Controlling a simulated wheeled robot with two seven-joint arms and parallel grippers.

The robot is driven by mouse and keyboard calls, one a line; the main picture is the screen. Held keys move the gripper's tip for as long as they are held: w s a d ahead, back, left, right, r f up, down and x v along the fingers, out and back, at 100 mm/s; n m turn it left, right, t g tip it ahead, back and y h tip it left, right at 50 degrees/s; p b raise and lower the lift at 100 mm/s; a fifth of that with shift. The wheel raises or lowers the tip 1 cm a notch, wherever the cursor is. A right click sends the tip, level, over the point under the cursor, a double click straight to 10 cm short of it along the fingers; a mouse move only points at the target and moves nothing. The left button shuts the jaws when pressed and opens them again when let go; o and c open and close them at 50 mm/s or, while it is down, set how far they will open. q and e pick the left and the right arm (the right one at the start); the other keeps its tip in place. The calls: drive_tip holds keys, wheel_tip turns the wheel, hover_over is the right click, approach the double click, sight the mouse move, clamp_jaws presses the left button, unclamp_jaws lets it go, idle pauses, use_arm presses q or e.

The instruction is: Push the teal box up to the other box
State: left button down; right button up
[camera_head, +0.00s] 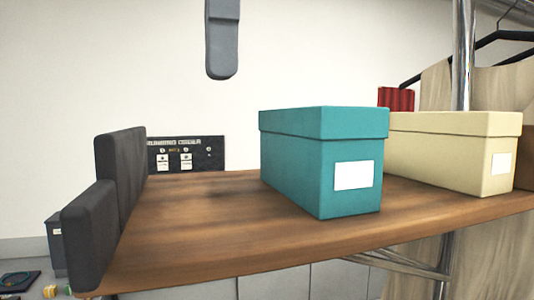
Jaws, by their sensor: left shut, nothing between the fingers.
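The teal box (310,165), lidded with a white label on its front, stands upright on the wooden shelf (200,240). The other box (440,150) is cream with a white label and stands behind and to the right. The teal box hides its left end, so I cannot tell whether the two touch. My left gripper (222,72) hangs down from the top edge, its grey fingers shut and empty. It appears above and left of the teal box, apart from it. My right gripper is not in view.
A dark stepped upright (118,190) bounds the shelf's left end. Bare shelf lies between it and the teal box. A chrome post (463,60) rises behind the cream box, with a red striped item (396,98) nearby. A dark sign (186,155) shows behind the shelf.

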sight(266, 198)
use_arm(q)
drive_tip(key=f+b, duration=0.2)
drive_tip(key=f, duration=0.8)
drive_tip(key=shift+w+b, duration=0.2)
drive_tip(key=shift+b, duration=0.15)
drive_tip(key=d+p, duration=0.1)
drive_tip(key=w+d+p, duration=0.1)
drive_tip(key=d, duration=0.1)
drive_tip(key=shift+w+d+r, duration=0.1)
drive_tip(key=shift+d, duration=0.1)
drive_tip(key=shift+d+p, duration=0.3)
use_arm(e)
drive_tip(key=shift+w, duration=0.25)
use_arm(q)
drive_tip(key=shift+a, duration=0.15)
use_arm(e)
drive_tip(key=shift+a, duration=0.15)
